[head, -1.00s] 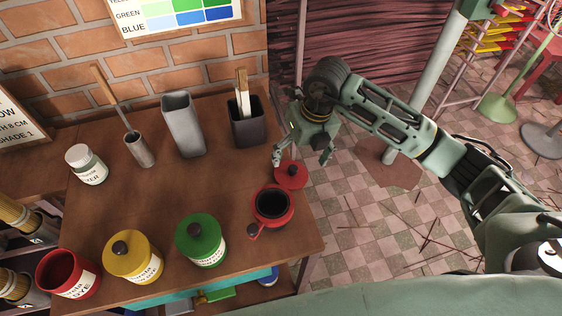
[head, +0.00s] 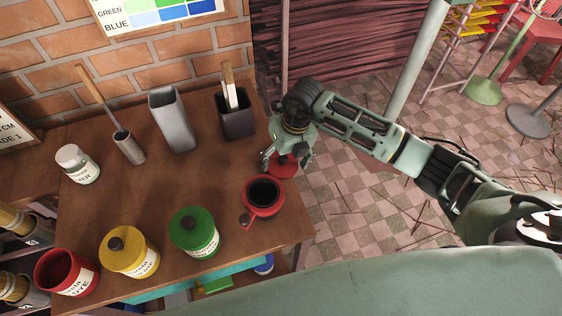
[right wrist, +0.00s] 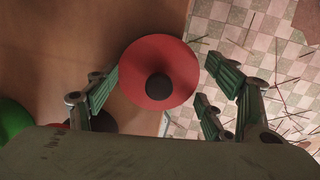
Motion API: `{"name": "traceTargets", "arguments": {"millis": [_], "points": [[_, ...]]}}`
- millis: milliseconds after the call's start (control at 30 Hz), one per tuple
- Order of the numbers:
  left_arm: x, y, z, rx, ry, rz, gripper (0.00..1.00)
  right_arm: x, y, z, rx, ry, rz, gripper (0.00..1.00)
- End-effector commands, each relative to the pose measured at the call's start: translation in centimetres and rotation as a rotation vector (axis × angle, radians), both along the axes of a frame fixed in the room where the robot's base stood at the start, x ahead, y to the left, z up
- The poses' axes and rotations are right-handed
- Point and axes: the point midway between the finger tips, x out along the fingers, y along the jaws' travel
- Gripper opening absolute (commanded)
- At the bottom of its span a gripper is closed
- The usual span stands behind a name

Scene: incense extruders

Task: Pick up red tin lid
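The red tin lid (head: 284,166), a red disc with a dark round knob, lies near the table's right edge. It also shows in the right wrist view (right wrist: 158,73), with its knob in the middle. My right gripper (head: 284,160) is over the lid and partly covers it in the head view. In the right wrist view its fingers (right wrist: 165,90) are spread apart on both sides of the lid, open. I cannot tell whether they touch it. My left gripper is not in view.
A red pot with dark contents (head: 264,195) stands just in front of the lid. Green (head: 194,232) and yellow (head: 128,250) lidded tins and an open red dye tin (head: 66,272) line the front. A dark holder (head: 237,118) stands behind. The table middle is clear.

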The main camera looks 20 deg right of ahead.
Motion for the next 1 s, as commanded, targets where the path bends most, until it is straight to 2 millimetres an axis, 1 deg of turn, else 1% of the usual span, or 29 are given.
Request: {"name": "traceTargets", "arguments": {"millis": [33,333,533,667,767,900,1000], "points": [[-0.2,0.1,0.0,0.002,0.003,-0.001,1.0,0.0,0.0,0.0,-0.001,0.0,0.0,0.67],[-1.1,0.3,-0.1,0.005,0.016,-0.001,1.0,0.0,0.0,0.0,-0.001,0.0,0.0,0.4],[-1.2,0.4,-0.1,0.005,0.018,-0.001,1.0,0.0,0.0,0.1,-0.001,-0.001,0.0,0.4],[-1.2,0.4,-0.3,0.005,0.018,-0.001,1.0,0.1,-0.1,0.7,-0.001,-0.001,0.0,0.4],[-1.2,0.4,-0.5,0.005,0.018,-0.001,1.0,0.1,-0.1,1.7,-0.001,-0.005,0.0,0.4],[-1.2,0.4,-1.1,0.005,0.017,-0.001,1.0,0.0,-0.2,4.4,-0.001,-0.006,0.001,0.4],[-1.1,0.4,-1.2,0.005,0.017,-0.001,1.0,-2.2,-1.2,5.4,-0.003,-0.003,0.001,0.4]]}}
